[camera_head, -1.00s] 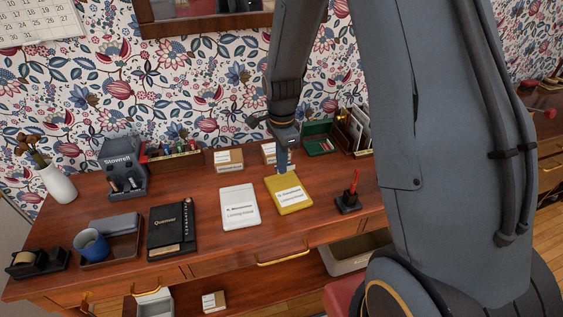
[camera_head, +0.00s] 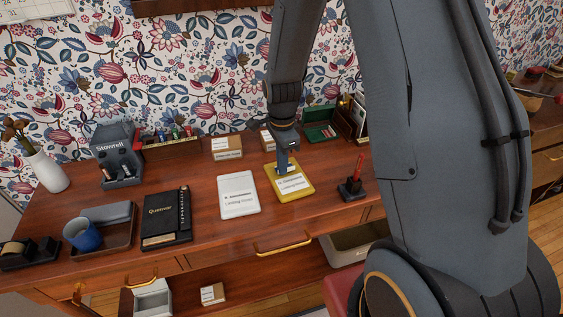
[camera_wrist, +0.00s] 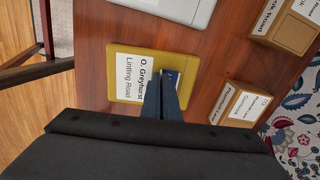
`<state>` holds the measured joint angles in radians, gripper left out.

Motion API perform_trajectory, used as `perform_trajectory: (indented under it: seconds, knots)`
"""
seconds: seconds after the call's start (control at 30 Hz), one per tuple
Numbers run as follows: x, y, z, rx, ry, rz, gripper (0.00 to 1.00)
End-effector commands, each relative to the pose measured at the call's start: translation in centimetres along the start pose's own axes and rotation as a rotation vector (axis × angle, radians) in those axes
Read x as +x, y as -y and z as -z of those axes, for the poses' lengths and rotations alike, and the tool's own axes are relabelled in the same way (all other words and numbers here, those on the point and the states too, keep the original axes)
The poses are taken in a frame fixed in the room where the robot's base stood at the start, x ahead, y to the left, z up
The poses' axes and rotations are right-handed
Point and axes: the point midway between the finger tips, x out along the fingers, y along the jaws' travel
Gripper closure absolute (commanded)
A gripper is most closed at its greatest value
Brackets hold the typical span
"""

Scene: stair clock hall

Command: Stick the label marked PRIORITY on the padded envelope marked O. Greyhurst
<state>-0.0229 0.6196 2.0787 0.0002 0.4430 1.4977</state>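The padded envelope marked O. Greyhurst (camera_head: 301,193) is yellow and lies flat on the desk, with a white address patch. In the wrist view, the envelope (camera_wrist: 112,70) sits under my gripper, its name readable beside the fingers. My gripper (camera_head: 283,172) points down at the envelope's upper part. In the wrist view, my gripper (camera_wrist: 163,84) has its fingers close together, with a small blue label (camera_wrist: 171,75) at their tips. The label's wording is not readable. The fingers hide part of it, and I cannot tell whether it touches the envelope.
A white envelope (camera_head: 238,205) lies to the left, and a stamp on a dark stand (camera_head: 351,190) is to the right. Small cartons (camera_head: 226,149) stand behind. A black book (camera_head: 165,220), a blue mug (camera_head: 82,235) and a grey dispenser (camera_head: 118,155) occupy the left side.

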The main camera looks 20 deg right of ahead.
Motion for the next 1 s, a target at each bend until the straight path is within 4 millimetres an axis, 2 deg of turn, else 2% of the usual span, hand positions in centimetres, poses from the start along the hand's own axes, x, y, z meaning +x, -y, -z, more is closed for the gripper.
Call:
perform_trajectory:
  seconds: [0.27,0.4,0.63,0.73,1.0]
  knots:
    - [0.11,-0.01,0.01,0.000,0.000,0.000,1.00]
    - [0.11,-0.01,0.01,0.000,0.000,0.000,0.79]
    - [0.10,-0.01,0.01,0.000,0.000,0.000,0.75]
    - [0.10,-0.01,0.01,0.000,0.000,0.000,0.58]
    - [0.09,-0.01,0.01,0.000,0.000,0.000,0.58]
